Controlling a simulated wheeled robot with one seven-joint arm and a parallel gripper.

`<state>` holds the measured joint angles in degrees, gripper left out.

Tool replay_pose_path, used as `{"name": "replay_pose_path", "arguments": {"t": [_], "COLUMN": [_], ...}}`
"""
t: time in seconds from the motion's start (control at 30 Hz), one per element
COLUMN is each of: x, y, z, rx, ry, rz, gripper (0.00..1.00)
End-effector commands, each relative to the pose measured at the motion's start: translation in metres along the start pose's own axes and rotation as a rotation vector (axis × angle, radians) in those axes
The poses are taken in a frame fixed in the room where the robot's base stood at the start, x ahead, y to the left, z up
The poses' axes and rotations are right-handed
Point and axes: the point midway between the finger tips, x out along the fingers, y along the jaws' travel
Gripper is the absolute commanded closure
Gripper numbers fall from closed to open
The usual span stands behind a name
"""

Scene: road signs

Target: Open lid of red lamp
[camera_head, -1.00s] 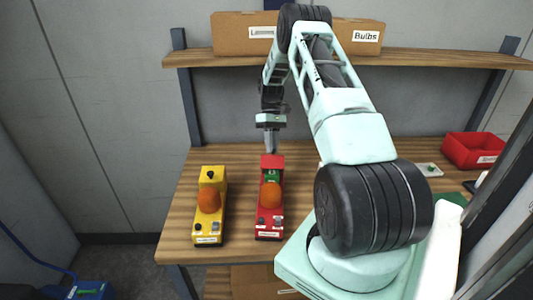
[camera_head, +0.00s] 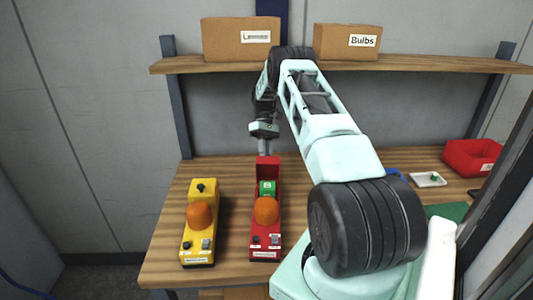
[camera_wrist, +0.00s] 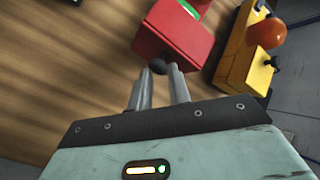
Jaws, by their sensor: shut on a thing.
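The red lamp (camera_head: 264,240) stands on the table with an orange dome (camera_head: 266,210). Its red lid (camera_head: 268,171) at the far end is tilted up, and a green part (camera_head: 267,188) shows in the opening. In the wrist view the red lid (camera_wrist: 176,36) is just ahead of my gripper (camera_wrist: 160,73). The fingers are closed around the lid's black knob (camera_wrist: 158,66). In the head view my gripper (camera_head: 263,147) is at the lid's top edge, and the knob is hidden there.
A similar yellow lamp (camera_head: 193,246) stands close on the left, its lid shut. A shelf (camera_head: 420,66) with cardboard boxes (camera_head: 240,40) runs above the table (camera_head: 350,170). A red bin (camera_head: 471,157) and a small white tray (camera_head: 428,179) lie at the right.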

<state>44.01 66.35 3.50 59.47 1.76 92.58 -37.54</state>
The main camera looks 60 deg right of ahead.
Motion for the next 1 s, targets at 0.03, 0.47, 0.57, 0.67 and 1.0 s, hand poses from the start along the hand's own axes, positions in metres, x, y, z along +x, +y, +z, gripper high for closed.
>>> {"name": "replay_pose_path", "arguments": {"t": [0.03,0.47,0.57,0.67,1.0], "x": [0.0125,0.0102,0.0091,0.0081,0.0067], "y": [0.0019,0.0019,0.0016,0.0015,0.0017], "z": [-0.0041,-0.0033,-0.0029,-0.0026,-0.002], "rx": [-0.001,-0.001,-0.001,-0.001,0.0], "ry": [-0.009,-0.007,-0.007,-0.006,-0.005], "rz": [-0.011,-0.01,-0.01,-0.009,-0.007], "gripper": [1.0,1.0,1.0,0.8,0.57]}}
